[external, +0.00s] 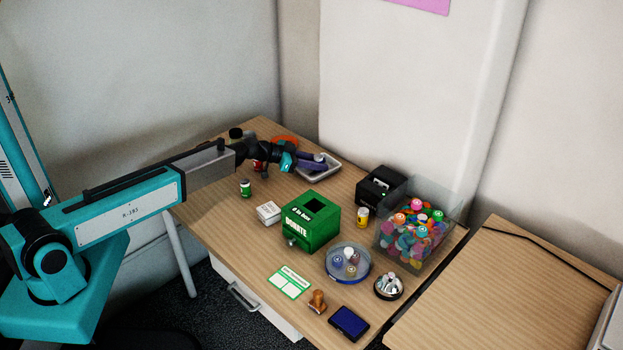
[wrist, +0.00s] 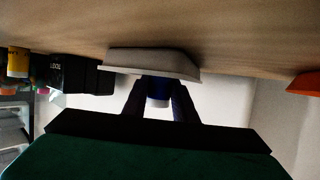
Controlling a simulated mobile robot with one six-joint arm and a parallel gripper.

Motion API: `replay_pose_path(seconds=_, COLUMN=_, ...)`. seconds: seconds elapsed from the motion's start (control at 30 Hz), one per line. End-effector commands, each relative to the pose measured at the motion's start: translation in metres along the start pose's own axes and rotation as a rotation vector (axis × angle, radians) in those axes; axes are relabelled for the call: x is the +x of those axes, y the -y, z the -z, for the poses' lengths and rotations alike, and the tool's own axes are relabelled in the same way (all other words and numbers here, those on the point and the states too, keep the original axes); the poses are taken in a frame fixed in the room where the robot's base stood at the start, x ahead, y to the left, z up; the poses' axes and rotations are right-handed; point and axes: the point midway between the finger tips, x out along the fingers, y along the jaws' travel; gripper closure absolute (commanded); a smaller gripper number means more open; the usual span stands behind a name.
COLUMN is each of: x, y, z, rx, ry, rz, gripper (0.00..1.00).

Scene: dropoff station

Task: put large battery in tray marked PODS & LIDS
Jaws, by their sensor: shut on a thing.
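My gripper (external: 308,161) is at the pale tray (external: 334,172) near the back of the table. In the wrist view my gripper (wrist: 159,104) has its two dark fingers on either side of a blue battery (wrist: 158,88) with a pale end, and it is shut on it. The battery is in front of the tray (wrist: 150,62) in that view, which looks upside down. Whether the battery touches the tray I cannot tell. No marking on the tray is readable. In the external view my gripper hides part of the tray and most of the battery.
A black box (external: 380,187) and a clear bin (external: 418,225) of colourful pieces stand right of the tray. A green donation box (external: 311,221) stands nearer the front. An orange thing (external: 285,141) lies behind my wrist. A green-and-white battery (external: 245,188) stands at the left.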

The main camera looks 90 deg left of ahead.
Motion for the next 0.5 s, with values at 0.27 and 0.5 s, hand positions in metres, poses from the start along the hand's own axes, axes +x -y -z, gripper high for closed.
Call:
replay_pose_path(seconds=0.27, x=0.0012, y=0.0, z=-0.0028, rx=0.0, ry=0.0, rz=0.0, gripper=1.0)
replay_pose_path(seconds=0.5, x=0.0008, y=-0.0001, z=-0.002, rx=0.0, ry=0.0, rz=0.0, gripper=0.67)
